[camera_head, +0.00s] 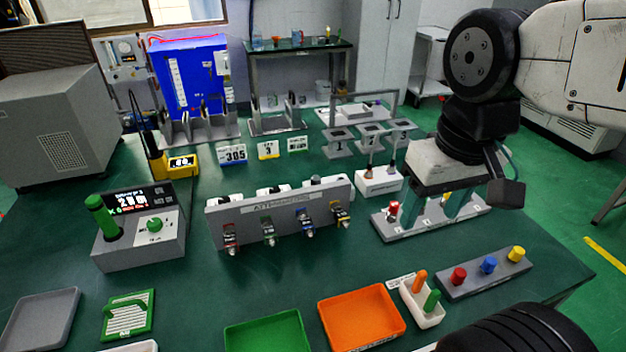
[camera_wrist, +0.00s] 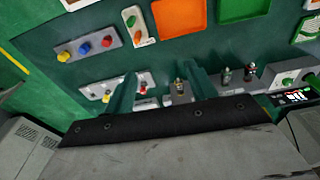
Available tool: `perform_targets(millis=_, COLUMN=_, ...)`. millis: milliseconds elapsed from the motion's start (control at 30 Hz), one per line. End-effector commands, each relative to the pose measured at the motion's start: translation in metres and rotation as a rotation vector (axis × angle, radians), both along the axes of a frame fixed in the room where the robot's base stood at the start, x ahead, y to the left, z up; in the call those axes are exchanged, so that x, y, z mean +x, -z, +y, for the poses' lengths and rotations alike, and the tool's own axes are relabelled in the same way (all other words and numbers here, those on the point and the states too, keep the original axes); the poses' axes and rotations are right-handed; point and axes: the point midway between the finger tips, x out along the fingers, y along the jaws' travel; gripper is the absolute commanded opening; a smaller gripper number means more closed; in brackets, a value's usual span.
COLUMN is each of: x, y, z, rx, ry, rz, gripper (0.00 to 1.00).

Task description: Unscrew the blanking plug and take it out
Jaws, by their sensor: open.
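My gripper (camera_head: 432,207) hangs point-down over a grey base plate (camera_head: 388,233) at the right of the green table. Its two fingers are apart with nothing between them; the wrist view also shows the gripper (camera_wrist: 163,82) open. A small red-topped fitting (camera_head: 393,210) stands on that plate beside the left finger; it also shows in the wrist view (camera_wrist: 143,89). The gripper and fingers hide other parts of the plate. A yellow fitting (camera_wrist: 108,98) shows there too. I cannot tell which piece is the blanking plug.
Left of the gripper stands a grey panel (camera_head: 274,225) with several coloured fittings. In front are a bar with red, blue and yellow knobs (camera_head: 487,274), a white holder (camera_head: 424,310), an orange tray (camera_head: 361,318) and a green tray (camera_head: 266,335). Numbered stands (camera_head: 370,138) rise behind.

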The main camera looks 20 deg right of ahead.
Motion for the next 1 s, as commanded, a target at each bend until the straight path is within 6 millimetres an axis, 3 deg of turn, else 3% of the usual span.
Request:
perform_targets(millis=167, x=0.051, y=-0.012, z=0.002, rx=0.019, ry=0.165, rz=0.022, gripper=0.47)
perform_targets(millis=333, x=0.124, y=-0.014, z=0.006, rx=0.039, ry=0.398, rz=0.043, gripper=0.47)
perform_targets(millis=467, x=0.181, y=-0.005, z=0.01, rx=0.052, ry=0.577, rz=0.055, gripper=0.47)
perform_targets(millis=667, x=0.269, y=0.03, z=0.018, rx=0.067, ry=0.851, rz=0.074, gripper=0.47)
perform_targets(millis=800, x=0.326, y=0.068, z=0.025, rx=0.073, ry=1.042, rz=0.084, gripper=0.47)
perform_targets(millis=1000, x=0.382, y=0.121, z=0.032, rx=0.076, ry=1.255, rz=0.094, gripper=0.47)
